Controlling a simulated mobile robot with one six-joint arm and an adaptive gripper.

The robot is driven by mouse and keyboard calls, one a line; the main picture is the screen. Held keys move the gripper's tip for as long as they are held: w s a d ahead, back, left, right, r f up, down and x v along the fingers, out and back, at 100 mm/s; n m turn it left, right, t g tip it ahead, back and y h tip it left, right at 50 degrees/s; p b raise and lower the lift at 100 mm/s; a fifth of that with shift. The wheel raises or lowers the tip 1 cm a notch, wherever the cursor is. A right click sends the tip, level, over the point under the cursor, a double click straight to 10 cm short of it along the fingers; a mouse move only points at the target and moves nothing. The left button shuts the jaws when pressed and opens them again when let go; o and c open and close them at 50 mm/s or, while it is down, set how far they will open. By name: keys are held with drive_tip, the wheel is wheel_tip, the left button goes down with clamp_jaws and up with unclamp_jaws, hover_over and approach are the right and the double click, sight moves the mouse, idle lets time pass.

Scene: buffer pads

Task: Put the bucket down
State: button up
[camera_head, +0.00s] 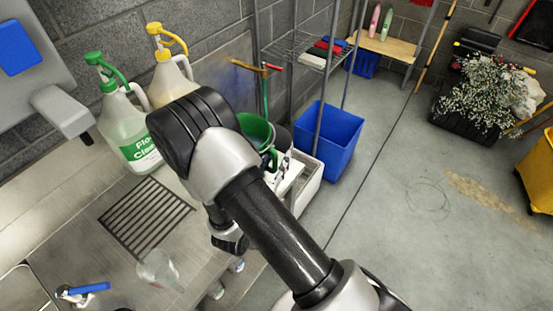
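A green bucket (256,129) shows just right of my arm's large black joint, near the right end of the metal counter. My arm covers its left and lower parts. I cannot tell whether the bucket hangs free or rests on something. My arm crosses the middle of the view from the lower right. Small black and white parts beside the bucket may belong to my wrist or gripper, but no fingers can be made out. I cannot tell whether my gripper holds the bucket.
The metal counter (95,205) carries a green-capped jug (125,125), a yellow-capped jug (170,80) and a clear cup (158,268). A blue bin (338,140) stands on the floor by a wire shelf (300,45). A yellow bucket (538,170) stands far right. The middle floor is clear.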

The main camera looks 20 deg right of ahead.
drive_tip(key=shift+r, duration=0.1)
drive_tip(key=shift+r, duration=0.2)
drive_tip(key=p+v, duration=0.2)
drive_tip(key=v, duration=0.9)
drive_tip(key=s+d+r+m+g+y, duration=0.1)
drive_tip(key=s+d+r+m+g, duration=1.05)
drive_tip(key=m+g, duration=0.4)
drive_tip(key=s+a+r+m+t+y, duration=0.5)
drive_tip(key=a+r+m+t+y, duration=0.2)
drive_tip(key=r+m+y, duration=0.2)
drive_tip(key=shift+s+a+r+m+y, duration=0.4)
drive_tip(key=shift+m+y, duration=0.85)
drive_tip(key=shift+y, duration=0.05)
drive_tip(key=shift+c, duration=0.2)
